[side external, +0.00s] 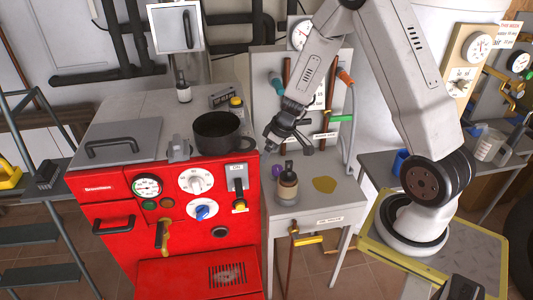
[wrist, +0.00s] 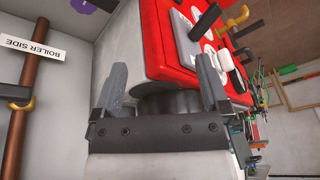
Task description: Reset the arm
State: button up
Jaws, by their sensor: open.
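My gripper (side external: 285,143) is open with nothing between its fingers. In the side external view it hangs from my arm, angled down, above the small grey table and right of the black pot (side external: 218,134). The pot stands on top of the red boiler (side external: 102,208). In the wrist view my spread gripper fingers (wrist: 162,75) point toward the boiler (wrist: 165,40), with the dark pot (wrist: 170,103) showing partly behind the gripper body. I cannot tell the exact gap between gripper and pot.
A grey lid (side external: 118,140) lies on the boiler's left.

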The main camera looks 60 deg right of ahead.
jog(key=s+a+r+m+g+h, duration=0.1)
jog(key=s+a+r, duration=0.9)
jog(key=s+a, duration=0.2)
jog(key=shift+a, duration=0.55)
